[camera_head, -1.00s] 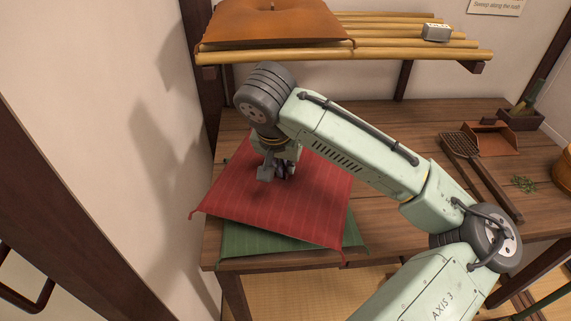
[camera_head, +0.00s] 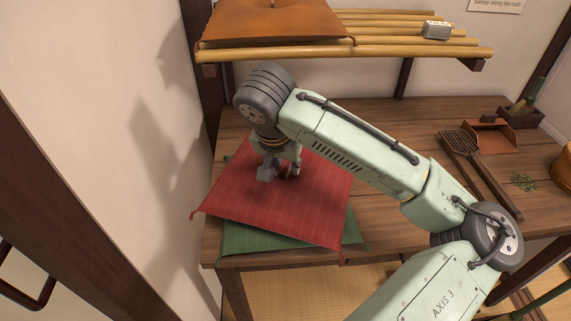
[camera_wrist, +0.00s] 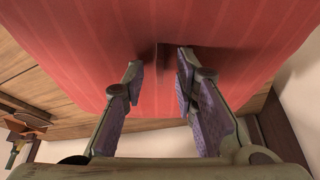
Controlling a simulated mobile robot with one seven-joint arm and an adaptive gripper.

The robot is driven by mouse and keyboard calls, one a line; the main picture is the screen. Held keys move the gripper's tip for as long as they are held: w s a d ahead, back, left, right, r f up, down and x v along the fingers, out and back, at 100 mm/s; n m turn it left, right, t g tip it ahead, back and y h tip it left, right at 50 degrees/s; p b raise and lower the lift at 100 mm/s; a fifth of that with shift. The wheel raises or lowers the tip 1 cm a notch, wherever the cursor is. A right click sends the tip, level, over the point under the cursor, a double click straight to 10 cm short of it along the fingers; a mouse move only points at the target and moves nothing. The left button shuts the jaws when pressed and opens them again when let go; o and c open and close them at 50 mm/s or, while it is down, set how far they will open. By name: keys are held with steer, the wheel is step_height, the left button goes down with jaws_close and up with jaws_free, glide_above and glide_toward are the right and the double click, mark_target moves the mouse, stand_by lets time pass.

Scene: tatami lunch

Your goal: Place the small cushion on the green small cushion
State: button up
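The red small cushion (camera_head: 290,215) lies over the green small cushion (camera_head: 262,242) at the left end of the wooden table. It covers most of the green one, whose front edge and right corner show below it. My gripper (camera_head: 280,174) points down at the middle of the red cushion. In the wrist view my gripper (camera_wrist: 160,65) has its two fingers apart, close to the red cloth (camera_wrist: 70,40). A thin dark upright part shows between the fingertips. I cannot tell whether the fingers touch it.
An orange cushion (camera_head: 270,22) and a small grey box (camera_head: 437,30) sit on the bamboo shelf (camera_head: 400,53) above. A slatted tool (camera_head: 480,170), a dustpan (camera_head: 492,134) and green sprigs (camera_head: 524,182) lie on the table's right side. A wall stands close at left.

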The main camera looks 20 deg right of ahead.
steer(key=v, duration=1.1)
steer(key=shift+s+r+b, duration=0.15)
steer(key=shift+r+b, duration=0.1)
steer(key=shift+b, duration=0.05)
